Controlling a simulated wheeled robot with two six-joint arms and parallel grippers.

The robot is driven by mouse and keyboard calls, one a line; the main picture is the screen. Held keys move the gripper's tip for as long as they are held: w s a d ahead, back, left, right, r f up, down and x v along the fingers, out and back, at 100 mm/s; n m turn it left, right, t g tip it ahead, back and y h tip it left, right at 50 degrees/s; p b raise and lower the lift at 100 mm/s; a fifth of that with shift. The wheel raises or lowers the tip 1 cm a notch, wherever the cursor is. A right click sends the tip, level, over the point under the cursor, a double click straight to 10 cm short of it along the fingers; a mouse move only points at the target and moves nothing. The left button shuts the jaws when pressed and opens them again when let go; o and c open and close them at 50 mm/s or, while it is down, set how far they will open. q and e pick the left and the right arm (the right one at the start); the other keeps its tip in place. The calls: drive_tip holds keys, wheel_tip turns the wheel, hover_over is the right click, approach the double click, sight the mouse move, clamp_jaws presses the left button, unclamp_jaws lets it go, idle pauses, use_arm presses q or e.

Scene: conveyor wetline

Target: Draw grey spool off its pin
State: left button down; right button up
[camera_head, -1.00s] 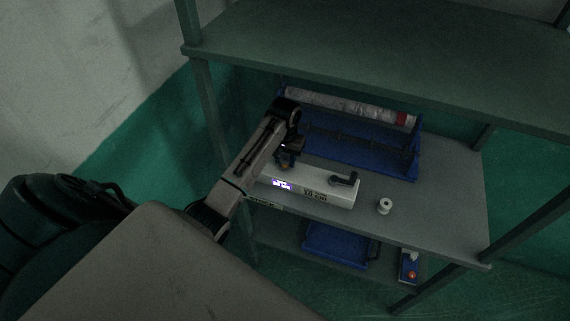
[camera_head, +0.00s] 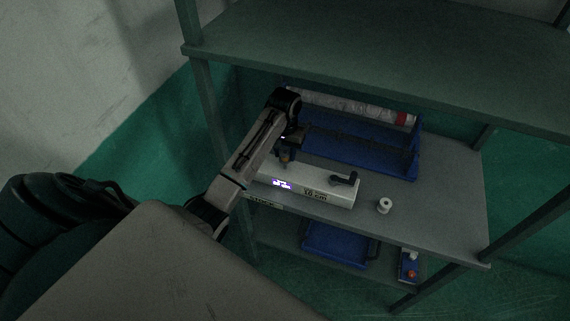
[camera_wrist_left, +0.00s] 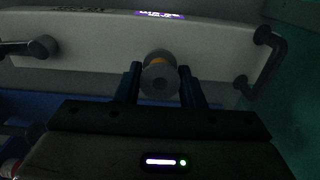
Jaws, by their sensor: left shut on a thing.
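A grey spool (camera_wrist_left: 160,76) shows end-on in the left wrist view, with an orange band behind its near flange. My left gripper (camera_wrist_left: 160,70) is shut on it, one dark finger on each side. In the head view my left gripper (camera_head: 287,153) is above the left part of a white box (camera_head: 322,190) with a lit display. A pin is not clearly visible, so I cannot tell whether the spool is still around one. My right gripper is not in view.
A small white spool (camera_head: 384,206) stands on the shelf (camera_head: 450,215), right of the box. A blue rack (camera_head: 360,155) with a pale roll (camera_head: 350,107) is behind. An upper shelf (camera_head: 380,50) overhangs. Below are a blue tray (camera_head: 335,247) and a control box (camera_head: 408,266).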

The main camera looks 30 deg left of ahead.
use_arm(q)
drive_tip(key=shift+r, duration=0.15)
drive_tip(key=shift+r, duration=1.85)
